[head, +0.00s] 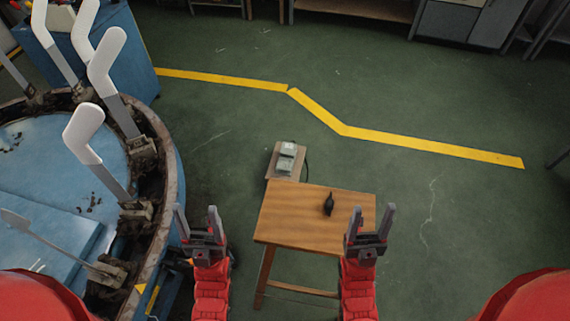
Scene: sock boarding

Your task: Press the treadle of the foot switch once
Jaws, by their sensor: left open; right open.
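A small grey-green device (286,156) with two stepped parts sits on a pale board (272,160) beyond the wooden table; it looks like the foot switch, with a dark cable at its right. Which part is the treadle is too small to tell. My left gripper (197,213) is open and empty, left of the table and nearer to me than the device. My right gripper (373,212) is open and empty over the table's right edge. Neither gripper touches the device.
A wooden table (290,215) bearing a small black object (328,204) stands between me and the device. A round blue machine (175,190) with several white foot-shaped boards (84,130) fills the left. Green floor (430,220) with a yellow line (430,145) is free on the right.

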